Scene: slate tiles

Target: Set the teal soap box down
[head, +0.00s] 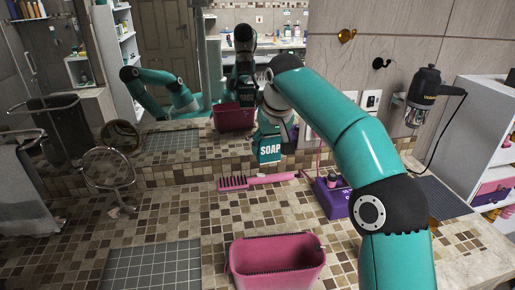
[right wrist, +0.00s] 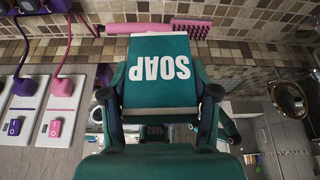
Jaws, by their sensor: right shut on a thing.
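The teal soap box (head: 271,151), with white SOAP lettering, is upright in the head view, in front of the tiled strip at the back of the counter. My right gripper (head: 274,132) comes down from above and is shut on it. In the right wrist view the box (right wrist: 160,75) sits between the fingers with its lettering upside down. It appears raised over the counter (head: 190,215), but its exact height is hard to tell. My left gripper is not directly visible; a teal arm shows only as a reflection in the mirror.
A pink hairbrush (head: 255,181) lies below the box in the picture. A purple holder (head: 331,198) stands to its right, a pink bin (head: 277,262) at the front. A grey mat (head: 150,267) lies front left, near a round mirror (head: 108,168). Bare counter lies between.

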